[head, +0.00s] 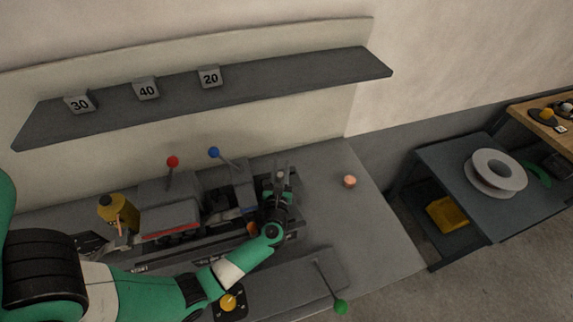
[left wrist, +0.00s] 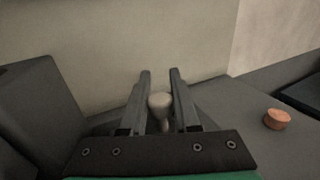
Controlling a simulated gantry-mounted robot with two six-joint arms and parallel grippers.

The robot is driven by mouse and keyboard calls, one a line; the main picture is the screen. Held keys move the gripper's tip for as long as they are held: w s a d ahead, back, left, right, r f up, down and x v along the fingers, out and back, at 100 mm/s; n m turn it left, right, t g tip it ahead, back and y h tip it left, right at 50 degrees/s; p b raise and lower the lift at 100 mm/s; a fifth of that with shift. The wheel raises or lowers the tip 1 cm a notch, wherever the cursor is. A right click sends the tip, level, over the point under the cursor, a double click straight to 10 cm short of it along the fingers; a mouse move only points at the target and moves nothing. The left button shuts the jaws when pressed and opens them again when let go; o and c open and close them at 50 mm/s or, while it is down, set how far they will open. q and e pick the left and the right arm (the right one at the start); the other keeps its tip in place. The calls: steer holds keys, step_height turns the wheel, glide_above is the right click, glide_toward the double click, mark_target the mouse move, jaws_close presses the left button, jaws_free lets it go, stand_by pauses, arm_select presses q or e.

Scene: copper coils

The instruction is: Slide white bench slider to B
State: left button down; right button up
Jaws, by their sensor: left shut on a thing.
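The white slider knob (left wrist: 160,103) stands upright between the two fingers of my left gripper in the left wrist view. My left gripper (left wrist: 160,80) is shut on it. In the head view the left gripper (head: 281,172) is at the right end of the bench machine (head: 170,215), and the knob's pale top (head: 280,174) shows between its fingers. The slider's track is mostly hidden by my left arm and wrist. I cannot make out a B mark. My right gripper is not in view.
A red-knobbed lever (head: 173,162) and a blue-knobbed lever (head: 214,153) stand left of the gripper. A small copper piece (head: 349,181) lies to the right. A green-knobbed lever (head: 341,306) is at the front. The bench's right side is mostly clear. A shelf (head: 260,85) with number blocks hangs behind.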

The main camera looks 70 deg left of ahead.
arm_select(q)
steer(key=shift+s, duration=0.3)
steer(key=c, duration=0.7)
jaws_free()
steer(key=shift+w, duration=0.1)
steer(key=shift+o, duration=0.2)
steer(key=v, duration=1.1)
steer(key=shift+d, duration=0.3)
steer(key=shift+r, duration=0.1)
